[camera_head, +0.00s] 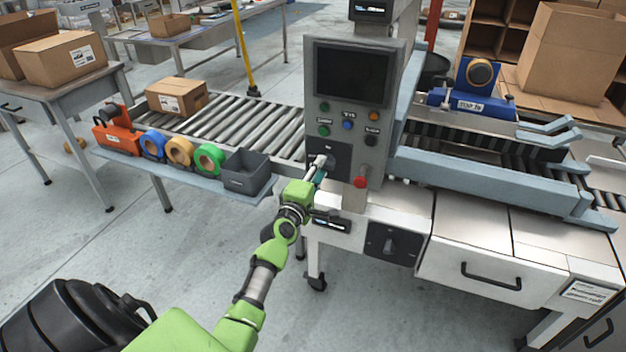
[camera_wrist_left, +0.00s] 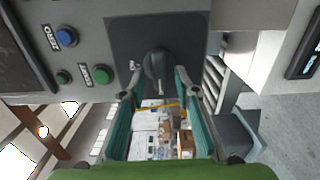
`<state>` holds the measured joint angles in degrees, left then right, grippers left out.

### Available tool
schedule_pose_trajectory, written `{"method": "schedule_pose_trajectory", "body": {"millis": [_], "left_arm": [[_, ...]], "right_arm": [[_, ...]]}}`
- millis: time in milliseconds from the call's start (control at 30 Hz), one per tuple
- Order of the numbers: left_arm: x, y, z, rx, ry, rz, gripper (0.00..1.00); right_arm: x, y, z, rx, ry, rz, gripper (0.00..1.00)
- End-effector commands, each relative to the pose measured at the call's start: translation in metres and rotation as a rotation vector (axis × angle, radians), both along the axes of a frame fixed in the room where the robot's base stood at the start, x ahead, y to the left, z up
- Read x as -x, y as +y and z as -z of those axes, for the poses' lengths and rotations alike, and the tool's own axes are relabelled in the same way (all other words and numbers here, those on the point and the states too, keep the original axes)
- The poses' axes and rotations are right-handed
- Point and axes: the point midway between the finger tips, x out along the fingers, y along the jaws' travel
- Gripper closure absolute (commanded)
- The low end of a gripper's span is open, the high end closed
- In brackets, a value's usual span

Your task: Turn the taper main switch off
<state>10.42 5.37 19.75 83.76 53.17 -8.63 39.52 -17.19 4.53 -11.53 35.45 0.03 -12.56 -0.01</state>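A black rotary switch knob (camera_wrist_left: 157,68) sits on a dark square plate (camera_wrist_left: 123,42) on the grey control panel (camera_head: 310,95). In the head view my left gripper (camera_head: 321,171) covers most of the knob. In the left wrist view the gripper's (camera_wrist_left: 159,92) two fingertips are apart, one on each side of the knob, with nothing clamped between them. Contact with the knob cannot be made out. A second black rotary switch (camera_head: 388,245) is on a dark plate lower on the machine, right of my gripper. My right gripper is not in view.
A red button (camera_head: 360,182) is close to the right of my gripper, with green, blue, orange and black buttons above it. A roller conveyor (camera_head: 245,122) carrying a cardboard box (camera_head: 176,96), tape rolls and a grey bin (camera_head: 246,172) lie to the left. Floor in front is clear.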

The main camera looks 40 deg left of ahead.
Motion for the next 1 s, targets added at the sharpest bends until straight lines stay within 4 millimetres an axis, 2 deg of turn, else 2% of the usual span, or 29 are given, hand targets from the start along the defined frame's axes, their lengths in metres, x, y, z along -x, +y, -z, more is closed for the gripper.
{"method": "schedule_pose_trajectory", "body": {"millis": [500, 700, 1000], "left_arm": [[0.092, -0.022, 0.001, 0.000, 0.002, -0.001, 0.71], [0.109, -0.026, 0.001, 0.001, 0.001, -0.001, 0.71], [0.111, -0.027, 0.000, 0.001, 0.000, -0.001, 0.71]], "right_arm": [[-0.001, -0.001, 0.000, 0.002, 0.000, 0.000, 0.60], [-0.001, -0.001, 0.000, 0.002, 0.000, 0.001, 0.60], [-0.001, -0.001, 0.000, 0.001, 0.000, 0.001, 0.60]]}}
